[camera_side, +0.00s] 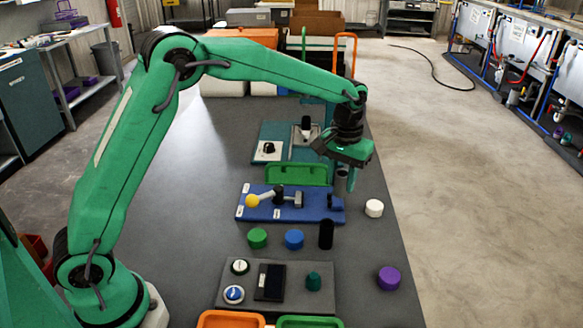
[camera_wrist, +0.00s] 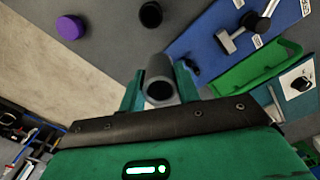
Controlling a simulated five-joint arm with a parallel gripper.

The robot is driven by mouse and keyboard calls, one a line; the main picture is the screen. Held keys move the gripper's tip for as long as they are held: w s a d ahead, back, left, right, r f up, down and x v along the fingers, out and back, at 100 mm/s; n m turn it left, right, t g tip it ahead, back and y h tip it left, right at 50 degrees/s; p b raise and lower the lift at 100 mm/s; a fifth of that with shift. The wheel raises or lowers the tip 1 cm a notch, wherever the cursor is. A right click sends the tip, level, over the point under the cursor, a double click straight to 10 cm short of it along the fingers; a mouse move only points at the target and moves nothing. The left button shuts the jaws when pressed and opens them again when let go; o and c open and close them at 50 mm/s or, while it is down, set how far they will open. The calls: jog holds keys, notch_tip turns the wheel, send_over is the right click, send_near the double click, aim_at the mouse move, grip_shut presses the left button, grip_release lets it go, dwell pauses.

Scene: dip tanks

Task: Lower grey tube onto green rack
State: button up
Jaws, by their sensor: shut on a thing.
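My gripper (camera_side: 346,180) is shut on the grey tube (camera_wrist: 158,67). In the wrist view the tube stands between the two fingers (camera_wrist: 160,84), with its round, dark open end toward the camera. In the side view the tube is mostly hidden by the gripper. A green tray-like rack (camera_side: 283,173) lies just left of the gripper in the side view, behind the blue plate. It also shows right of the tube in the wrist view (camera_wrist: 262,78). The tube appears held beside the rack, not over its middle. I cannot tell its height above the table.
A blue plate (camera_side: 262,207) with a yellow-knobbed lever lies in front of the rack. A black cylinder (camera_side: 326,235), a blue cap (camera_side: 294,239), a green cap (camera_side: 257,238), a white cap (camera_side: 374,208) and a purple cap (camera_side: 388,277) stand nearby. Teal panels (camera_side: 272,134) lie behind.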

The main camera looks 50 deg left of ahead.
jog(key=w+a+n, duration=0.2)
jog(key=w+a, duration=0.2)
jog(key=a, duration=0.3)
jog(key=w+a+f+n, duration=0.1)
jog(key=w+a, duration=0.3)
jog(key=a, duration=0.3)
jog(key=w+a+f+n, duration=0.1)
jog(key=w+a+n, duration=0.1)
jog(key=w+a, duration=0.3)
jog(key=a, duration=0.3)
jog(key=shift+n, duration=0.3)
jog(key=shift+f, duration=0.15)
jog(key=shift+f, duration=2.3)
jog(key=shift+f, duration=2.1)
dwell(1.0)
